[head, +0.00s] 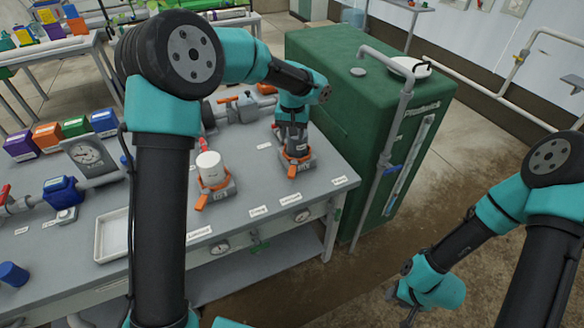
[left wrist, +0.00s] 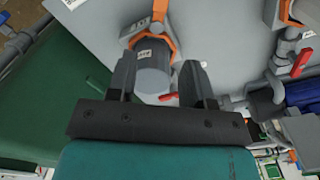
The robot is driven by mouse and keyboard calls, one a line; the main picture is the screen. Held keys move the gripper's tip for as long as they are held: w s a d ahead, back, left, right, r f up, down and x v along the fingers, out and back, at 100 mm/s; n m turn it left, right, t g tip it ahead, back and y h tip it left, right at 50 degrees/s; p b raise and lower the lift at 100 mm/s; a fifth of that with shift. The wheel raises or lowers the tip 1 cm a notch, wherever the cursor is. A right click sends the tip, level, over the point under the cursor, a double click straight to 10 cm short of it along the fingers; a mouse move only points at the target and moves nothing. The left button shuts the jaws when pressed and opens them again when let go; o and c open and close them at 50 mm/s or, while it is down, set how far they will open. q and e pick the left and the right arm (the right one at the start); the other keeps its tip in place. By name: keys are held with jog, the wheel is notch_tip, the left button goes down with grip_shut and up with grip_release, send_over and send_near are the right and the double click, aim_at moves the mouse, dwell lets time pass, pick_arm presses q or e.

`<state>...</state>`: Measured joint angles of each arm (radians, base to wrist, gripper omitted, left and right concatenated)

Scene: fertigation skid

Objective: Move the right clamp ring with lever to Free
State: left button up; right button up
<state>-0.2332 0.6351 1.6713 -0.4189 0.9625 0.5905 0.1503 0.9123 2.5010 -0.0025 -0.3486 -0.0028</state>
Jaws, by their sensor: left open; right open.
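The right clamp ring (head: 297,158) is orange and sits on a grey base towards the table's right end, partly hidden by my left gripper (head: 294,140). In the left wrist view its orange band and lever (left wrist: 160,22) show beyond a grey cylinder (left wrist: 153,78). My left gripper (left wrist: 164,75) is open there, its fingers on either side of that cylinder; I cannot tell whether they touch it. My right gripper (head: 403,298) is low at the right, open, far from the clamp; its fingers are small and partly hidden.
A second orange clamp (head: 212,190) with a white cylinder stands to the left. A white tray (head: 112,235), a gauge (head: 86,156) and a blue valve body (head: 62,191) are further left. A tall green tank (head: 335,110) with a pipe stands close right of the table.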

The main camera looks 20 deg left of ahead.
aim_at(292, 170)
pick_arm(q)
notch_tip(292, 170, down, 15)
jog(key=shift+f, duration=0.2)
dwell(0.3)
jog(key=shift+c, duration=0.2)
grip_shut()
dwell(0.3)
